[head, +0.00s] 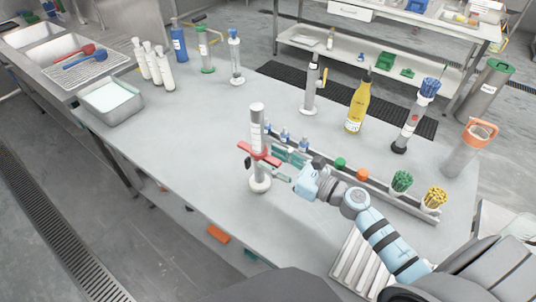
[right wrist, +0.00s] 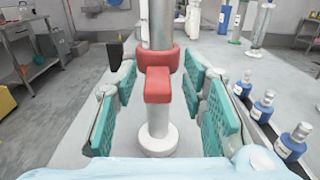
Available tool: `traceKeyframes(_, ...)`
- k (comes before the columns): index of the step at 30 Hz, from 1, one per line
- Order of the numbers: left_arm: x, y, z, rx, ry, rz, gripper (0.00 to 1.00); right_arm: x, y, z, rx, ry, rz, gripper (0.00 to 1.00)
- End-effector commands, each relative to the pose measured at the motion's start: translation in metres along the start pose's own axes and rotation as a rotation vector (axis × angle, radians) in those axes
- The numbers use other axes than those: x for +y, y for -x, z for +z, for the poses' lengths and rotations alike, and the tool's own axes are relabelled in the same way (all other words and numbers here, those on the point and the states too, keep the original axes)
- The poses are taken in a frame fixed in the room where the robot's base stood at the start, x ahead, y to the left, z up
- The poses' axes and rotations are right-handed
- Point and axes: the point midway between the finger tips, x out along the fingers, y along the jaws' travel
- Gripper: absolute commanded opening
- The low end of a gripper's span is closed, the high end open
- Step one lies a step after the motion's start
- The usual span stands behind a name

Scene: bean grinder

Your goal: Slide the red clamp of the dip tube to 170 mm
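The dip tube (head: 257,122) is a grey upright cylinder on a round white base (head: 260,184), near the table's front edge. Its red clamp (head: 262,155) sits low on the tube, with arms to both sides; marks on the tube are too small to read. In the right wrist view, the clamp (right wrist: 158,88) is centred, a red block jutting toward me. My right gripper (head: 283,166) is open. Its teal finger pads (right wrist: 158,115) stand on either side of the clamp's block, with gaps to both. My left gripper is not in view.
Several small blue-labelled bottles (right wrist: 264,103) stand close to the right of the gripper. A rack rail with coloured caps (head: 362,174) and brush cups (head: 401,182) lies at right. A yellow bottle (head: 358,108) stands behind.

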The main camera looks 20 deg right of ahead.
Motion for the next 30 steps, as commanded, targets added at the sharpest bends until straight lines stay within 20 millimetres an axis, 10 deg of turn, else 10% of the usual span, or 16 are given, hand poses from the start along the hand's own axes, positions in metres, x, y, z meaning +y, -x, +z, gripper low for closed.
traceKeyframes(10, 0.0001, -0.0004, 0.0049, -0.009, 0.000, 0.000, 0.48, 0.0011, -0.0016, -0.0003, 0.000, 0.000, 0.004, 0.00)
traceKeyframes(27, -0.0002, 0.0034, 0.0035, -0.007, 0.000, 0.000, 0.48, 0.0005, -0.0006, 0.0081, -0.001, 0.000, 0.002, 0.00)
traceKeyframes(28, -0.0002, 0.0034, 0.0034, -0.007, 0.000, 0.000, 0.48, 0.0005, -0.0006, 0.0081, -0.001, 0.000, 0.002, 0.21)
traceKeyframes(30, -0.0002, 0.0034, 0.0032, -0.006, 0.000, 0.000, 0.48, 0.0005, -0.0006, 0.0080, -0.001, 0.000, 0.002, 0.32)
